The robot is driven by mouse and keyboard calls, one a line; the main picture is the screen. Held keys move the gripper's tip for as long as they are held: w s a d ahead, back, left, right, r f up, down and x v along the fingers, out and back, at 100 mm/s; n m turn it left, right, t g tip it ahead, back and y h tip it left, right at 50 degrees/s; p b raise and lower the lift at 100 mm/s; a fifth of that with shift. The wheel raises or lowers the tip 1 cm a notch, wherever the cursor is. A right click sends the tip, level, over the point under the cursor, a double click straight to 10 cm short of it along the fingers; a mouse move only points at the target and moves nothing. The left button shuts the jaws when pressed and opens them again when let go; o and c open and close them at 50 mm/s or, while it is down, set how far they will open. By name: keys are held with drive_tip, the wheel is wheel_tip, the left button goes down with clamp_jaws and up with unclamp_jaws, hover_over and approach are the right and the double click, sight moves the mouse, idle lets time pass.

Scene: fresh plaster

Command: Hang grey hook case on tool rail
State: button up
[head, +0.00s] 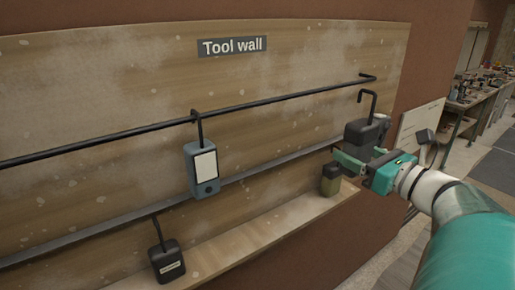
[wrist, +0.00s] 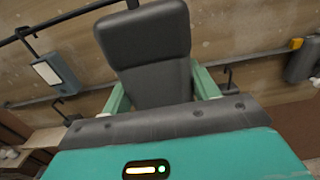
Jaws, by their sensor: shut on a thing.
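The grey hook case (head: 360,134) is upright in my gripper (head: 362,160), with its dark hook (head: 368,98) pointing up. In the head view the hook's top shows just below the right end of the upper tool rail (head: 270,102), with a small gap in the picture; its depth from the rail is unclear.
A blue-grey device (head: 202,168) hangs from the upper rail, left of the case. A small black box (head: 167,262) hangs from the lower rail (head: 90,231). The upper rail between device and right end is clear.

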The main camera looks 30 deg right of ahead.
drive_tip(key=w+f, duration=0.2)
drive_tip(key=w, duration=1.3)
drive_tip(key=shift+w+a+f, duration=0.2)
drive_tip(key=shift+w, duration=0.05)
idle(0.9)
drive_tip(key=o, duration=1.2)
drive_tip(key=shift+s, duration=0.1)
